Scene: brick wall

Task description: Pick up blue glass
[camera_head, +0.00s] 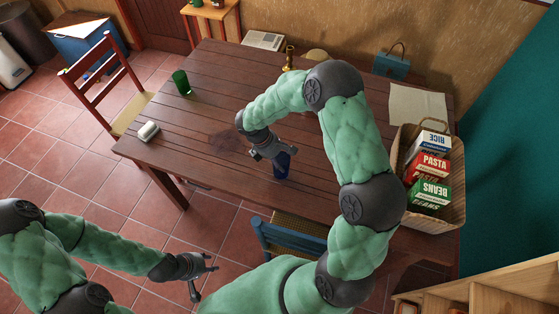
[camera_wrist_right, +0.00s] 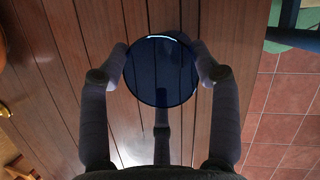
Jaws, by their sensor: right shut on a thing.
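The blue glass (camera_head: 281,168) is dark blue and see-through, and it is on or just above the wooden table near its front edge. My right gripper (camera_head: 272,153) is at the glass, with its fingers shut on it.
A green glass (camera_head: 181,82) and a small white item (camera_head: 148,131) stand on the left of the table (camera_head: 215,62). A brass candlestick (camera_head: 289,58) is at the back. A basket (camera_head: 443,215) with several boxes is on the right. A blue chair (camera_head: 290,238) is at the front edge.

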